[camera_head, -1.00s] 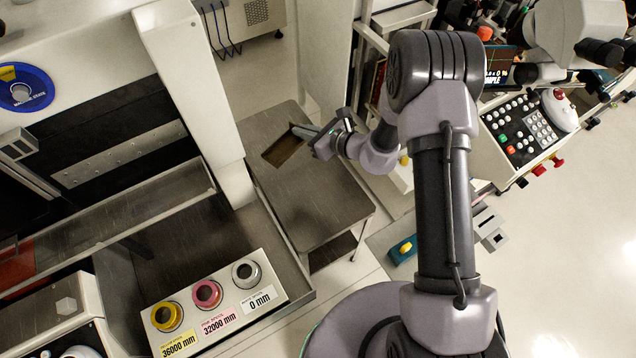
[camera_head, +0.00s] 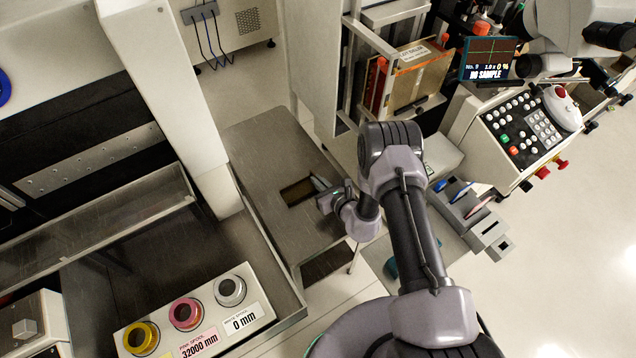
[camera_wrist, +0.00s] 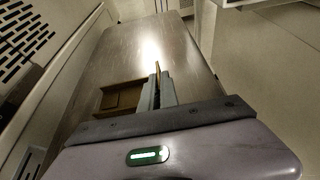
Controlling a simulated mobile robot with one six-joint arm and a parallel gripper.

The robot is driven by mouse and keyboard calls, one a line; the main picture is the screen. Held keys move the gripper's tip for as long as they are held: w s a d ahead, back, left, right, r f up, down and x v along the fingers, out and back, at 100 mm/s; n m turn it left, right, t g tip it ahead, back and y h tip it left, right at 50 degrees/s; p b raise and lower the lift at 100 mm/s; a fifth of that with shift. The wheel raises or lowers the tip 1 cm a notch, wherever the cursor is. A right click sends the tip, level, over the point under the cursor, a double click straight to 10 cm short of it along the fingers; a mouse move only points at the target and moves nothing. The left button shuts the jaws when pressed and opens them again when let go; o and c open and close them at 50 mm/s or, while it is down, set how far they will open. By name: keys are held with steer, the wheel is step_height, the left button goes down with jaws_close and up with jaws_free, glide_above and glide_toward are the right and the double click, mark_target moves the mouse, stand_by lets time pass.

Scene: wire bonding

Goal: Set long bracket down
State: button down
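The long bracket (camera_head: 297,192) shows as a flat brown, shallow rectangular piece over the grey metal table (camera_head: 258,150). In the wrist view the bracket (camera_wrist: 122,98) lies to the left of the fingers, and a thin tan edge shows between the fingertips. My gripper (camera_head: 322,186) is at the bracket's right end, with its fingers close together and seemingly shut on that edge. The fingers also show in the wrist view (camera_wrist: 157,85). The bracket looks about level with the tabletop. I cannot tell whether it touches it. The fingers hide part of it.
The table is bare around the bracket, with free room toward its far end. A white machine column (camera_head: 165,90) stands to the left. A row of spools (camera_head: 186,313) is at lower left. A rack (camera_head: 415,80) and a keypad console (camera_head: 525,130) are at the right.

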steer(key=shift+f, duration=0.2)
steer(key=c, duration=1.6)
jaws_free()
steer(key=shift+r, duration=0.1)
